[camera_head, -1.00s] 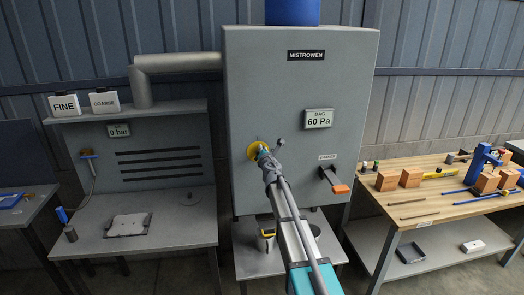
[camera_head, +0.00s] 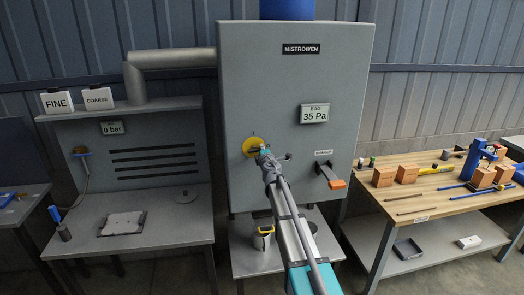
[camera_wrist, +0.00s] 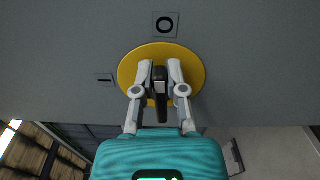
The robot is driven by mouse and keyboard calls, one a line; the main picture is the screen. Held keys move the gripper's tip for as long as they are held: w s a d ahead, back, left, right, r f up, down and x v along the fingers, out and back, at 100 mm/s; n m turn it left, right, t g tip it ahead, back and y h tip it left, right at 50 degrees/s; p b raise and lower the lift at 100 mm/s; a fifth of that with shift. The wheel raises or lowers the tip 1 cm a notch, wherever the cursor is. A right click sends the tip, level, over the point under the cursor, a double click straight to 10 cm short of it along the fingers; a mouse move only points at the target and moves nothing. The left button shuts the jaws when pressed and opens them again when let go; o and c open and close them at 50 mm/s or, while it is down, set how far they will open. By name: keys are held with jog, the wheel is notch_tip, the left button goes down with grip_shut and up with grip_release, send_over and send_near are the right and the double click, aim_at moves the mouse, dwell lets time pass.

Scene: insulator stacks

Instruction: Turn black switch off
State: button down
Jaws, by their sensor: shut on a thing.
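The black switch (camera_wrist: 161,105) sits on a round yellow plate (camera_wrist: 127,72) on the front of the grey cabinet. In the wrist view its handle stands upright in the picture, towards a square label with a ring mark (camera_wrist: 165,24); a smaller label (camera_wrist: 104,77) is on the left. My gripper (camera_wrist: 160,70) is shut on the switch, one finger on each side of the handle. In the head view the yellow plate (camera_head: 249,146) shows behind my gripper (camera_head: 263,151), which hides the switch.
A crank with an orange grip (camera_head: 337,184) is to the right of my arm. A wooden workbench (camera_head: 430,190) stands at right, a grey workstation (camera_head: 190,225) at left.

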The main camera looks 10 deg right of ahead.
jog(key=shift+f+m, duration=0.2)
jog(key=shift+m, duration=0.3)
jog(key=c, duration=0.7)
grip_release()
jog(key=shift+s, duration=0.1)
jog(key=s, duration=1.2)
jog(key=shift+d, duration=0.1)
